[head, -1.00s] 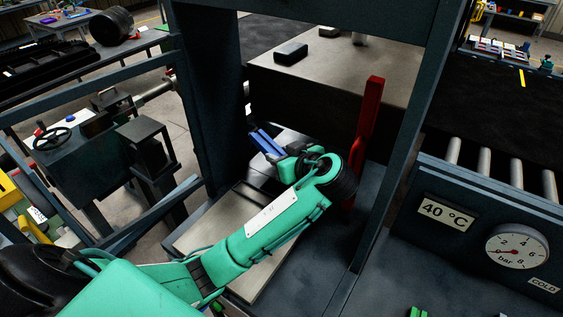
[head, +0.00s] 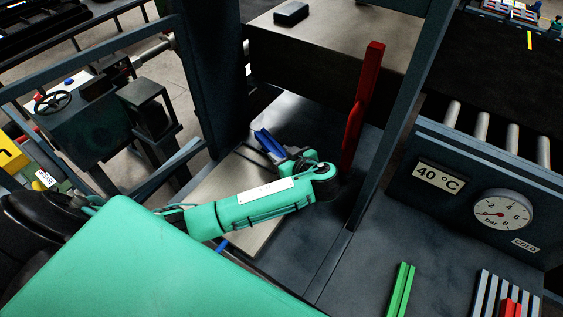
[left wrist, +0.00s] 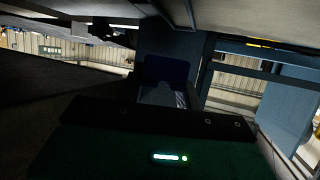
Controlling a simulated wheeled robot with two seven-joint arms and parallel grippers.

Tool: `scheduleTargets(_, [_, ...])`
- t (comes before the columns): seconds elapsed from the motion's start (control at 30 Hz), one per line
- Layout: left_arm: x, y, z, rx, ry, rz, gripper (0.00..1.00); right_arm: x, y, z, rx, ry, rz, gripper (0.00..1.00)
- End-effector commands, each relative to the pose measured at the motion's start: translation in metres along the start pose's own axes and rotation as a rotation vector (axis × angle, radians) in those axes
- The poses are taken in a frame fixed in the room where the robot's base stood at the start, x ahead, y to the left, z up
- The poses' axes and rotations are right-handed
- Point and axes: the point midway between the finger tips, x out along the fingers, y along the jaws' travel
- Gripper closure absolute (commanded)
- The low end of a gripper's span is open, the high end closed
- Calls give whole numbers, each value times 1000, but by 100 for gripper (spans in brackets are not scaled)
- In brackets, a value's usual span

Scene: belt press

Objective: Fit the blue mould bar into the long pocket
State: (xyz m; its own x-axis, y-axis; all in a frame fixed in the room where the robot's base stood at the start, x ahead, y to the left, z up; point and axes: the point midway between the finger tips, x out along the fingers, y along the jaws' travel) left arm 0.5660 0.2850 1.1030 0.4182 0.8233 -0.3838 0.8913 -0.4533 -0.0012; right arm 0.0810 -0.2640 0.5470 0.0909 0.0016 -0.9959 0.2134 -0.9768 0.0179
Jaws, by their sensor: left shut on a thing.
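My left gripper (head: 284,151) is inside the press frame, over the pale plate (head: 205,188). It is shut on the blue mould bar (head: 266,140), whose end sticks out beyond the fingers. A dark blue shape (left wrist: 166,72), likely the bar, shows in the left wrist view above the gripper body. My green forearm covers much of the plate, so the long pocket is hidden. I cannot tell whether the bar touches the plate. A small blue piece (head: 222,245) shows below my forearm; what it belongs to is unclear. My right gripper is out of view.
A red upright bar (head: 362,110) stands close right of my left wrist. Press posts (head: 212,90) flank the opening, and a heavy block (head: 320,60) is behind it. Green bars (head: 401,290) and a striped rack (head: 508,295) lie at the lower right.

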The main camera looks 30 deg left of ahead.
Motion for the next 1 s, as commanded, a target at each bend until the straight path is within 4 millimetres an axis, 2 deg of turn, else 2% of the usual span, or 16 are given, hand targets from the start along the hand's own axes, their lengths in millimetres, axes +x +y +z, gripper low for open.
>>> scheduleTargets(0.03, [2, 0, 3, 1, 2, -1, 100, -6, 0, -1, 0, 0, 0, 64])
scheduleTargets(0.27, [9, 0, 22, 0, 2, 0, 100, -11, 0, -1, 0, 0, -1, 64])
scheduleTargets(0.53, [22, 0, 54, 0, 1, -1, 100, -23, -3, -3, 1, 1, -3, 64])
scheduleTargets(1.0, [26, 0, 62, -3, 2, 1, 100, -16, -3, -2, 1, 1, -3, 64])
